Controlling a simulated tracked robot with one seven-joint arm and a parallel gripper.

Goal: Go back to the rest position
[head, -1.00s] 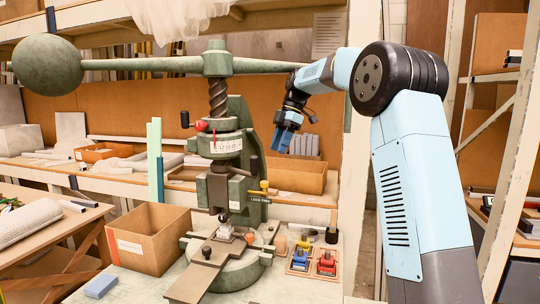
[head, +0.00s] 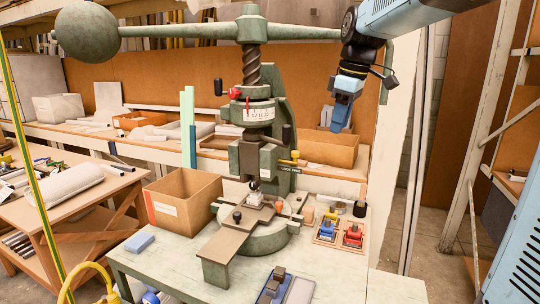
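My gripper (head: 340,116) hangs at the upper right in the head view, in the air above and behind the right side of the press table, pointing down. Its blue fingers are small and seen edge-on, so I cannot tell whether they are open or shut. No held object shows. The green fly press (head: 258,150) stands on the table (head: 180,273) to the left of my gripper, its weighted bar reaching across the top. My gripper is apart from the press body.
An open cardboard box (head: 180,205) and a blue-grey block (head: 139,242) are left of the press. A wooden tray (head: 338,235) with blue and red clamps is at right. White shelving (head: 478,140) stands at right.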

